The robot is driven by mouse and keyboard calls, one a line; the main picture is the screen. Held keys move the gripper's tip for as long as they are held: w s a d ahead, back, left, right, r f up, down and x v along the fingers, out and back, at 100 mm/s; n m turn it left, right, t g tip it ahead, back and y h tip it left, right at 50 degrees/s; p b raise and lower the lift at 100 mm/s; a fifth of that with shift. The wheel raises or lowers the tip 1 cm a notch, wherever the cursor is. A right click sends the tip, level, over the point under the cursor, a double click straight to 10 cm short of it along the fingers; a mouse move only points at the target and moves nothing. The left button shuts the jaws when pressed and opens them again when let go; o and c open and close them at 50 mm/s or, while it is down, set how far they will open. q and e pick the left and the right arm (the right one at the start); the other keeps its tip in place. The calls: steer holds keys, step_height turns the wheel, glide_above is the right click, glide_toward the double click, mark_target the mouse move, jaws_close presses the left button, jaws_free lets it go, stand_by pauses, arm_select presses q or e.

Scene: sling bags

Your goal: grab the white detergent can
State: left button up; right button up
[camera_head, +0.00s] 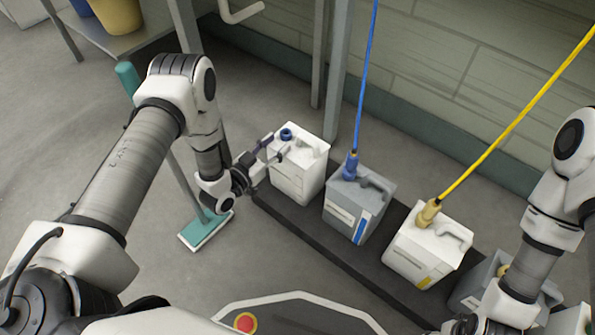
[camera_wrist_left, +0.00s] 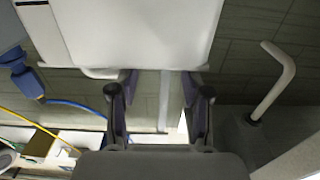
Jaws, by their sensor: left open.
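A white detergent can (camera_head: 298,177) with a blue cap and a moulded handle stands upright at the left end of a dark low platform. My left gripper (camera_head: 275,150) is open at the upper left of this can, its fingers around the height of the can's top. I cannot tell whether they touch it. In the left wrist view, the white can (camera_wrist_left: 130,35) fills the upper middle, and the open fingers (camera_wrist_left: 160,85) reach its edge with nothing clearly between them. A second white can (camera_head: 418,255) has a yellow hose on its cap. My right gripper is only partly seen at the lower right.
A grey can (camera_head: 350,212) with a blue hose stands between the white cans. Another grey can (camera_head: 478,285) is at the right, partly behind my right arm. The dark platform (camera_head: 325,247) runs beneath them. A teal-headed mop (camera_head: 205,230) stands left. A metal post (camera_head: 338,75) rises behind.

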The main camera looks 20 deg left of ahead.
mark_target(284, 136)
arm_select(q)
steer(key=b+x, duration=0.2)
steer(key=x, duration=0.2)
steer(key=shift+w+a+f, duration=0.1)
steer(key=shift+a+f, duration=0.05)
jaws_close()
steer(key=shift+r, duration=0.25)
